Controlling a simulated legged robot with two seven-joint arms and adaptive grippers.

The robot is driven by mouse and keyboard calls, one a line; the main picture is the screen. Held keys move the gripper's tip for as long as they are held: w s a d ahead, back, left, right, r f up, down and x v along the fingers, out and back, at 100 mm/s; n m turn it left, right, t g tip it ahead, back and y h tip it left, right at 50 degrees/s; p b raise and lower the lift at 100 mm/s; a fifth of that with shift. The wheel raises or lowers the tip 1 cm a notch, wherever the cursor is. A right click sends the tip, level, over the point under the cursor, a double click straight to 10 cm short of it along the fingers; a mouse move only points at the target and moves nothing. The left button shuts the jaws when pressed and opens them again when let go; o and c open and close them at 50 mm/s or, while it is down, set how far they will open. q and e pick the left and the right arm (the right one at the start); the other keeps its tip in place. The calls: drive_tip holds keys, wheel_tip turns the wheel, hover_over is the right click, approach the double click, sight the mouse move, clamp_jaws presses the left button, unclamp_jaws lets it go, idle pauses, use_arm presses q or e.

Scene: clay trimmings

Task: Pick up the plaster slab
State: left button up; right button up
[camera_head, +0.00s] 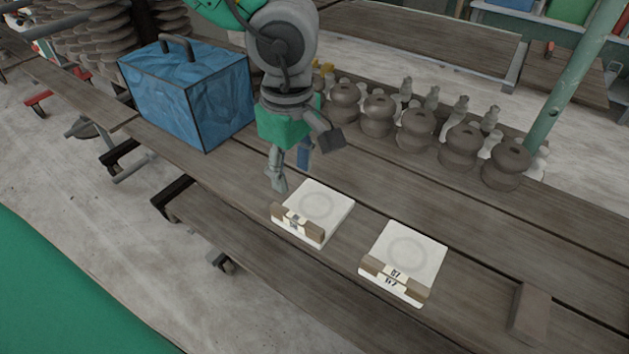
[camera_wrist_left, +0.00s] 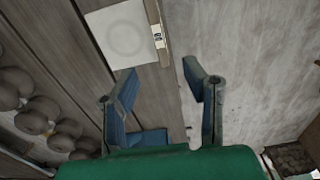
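Two square white plaster slabs lie on the wooden bench, each with a faint round ring on top and a brown, labelled front edge. The left slab (camera_head: 320,203) is nearest my gripper; the right slab (camera_head: 408,246) lies apart from it. My left gripper (camera_head: 305,162) hangs above and just behind the left slab, its fingers spread and empty. In the left wrist view the open fingers (camera_wrist_left: 160,72) point toward one slab (camera_wrist_left: 123,36), with a gap to it. My right gripper is in neither view.
A blue box (camera_head: 188,95) with a handle stands on the bench left of my gripper. A row of brown clay pots (camera_head: 416,130) and paler small figures lines the back. A small wooden block (camera_head: 530,312) lies at right. Bare planks surround the slabs.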

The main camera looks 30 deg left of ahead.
use_arm(q)
drive_tip(key=b, duration=0.3)
hover_over(297, 217)
drive_tip(key=f, duration=0.7)
drive_tip(key=shift+s+a+f, duration=0.15)
drive_tip(key=shift+s+f, duration=0.1)
drive_tip(key=shift+f, duration=0.4)
drive_tip(key=f, duration=0.1)
drive_tip(key=f+b, duration=0.1)
drive_tip(key=f, duration=0.1)
drive_tip(key=f+b, duration=0.1)
drive_tip(key=f, duration=0.1)
drive_tip(key=shift+w, duration=0.3)
drive_tip(key=shift+c, duration=0.4)
clamp_jaws()
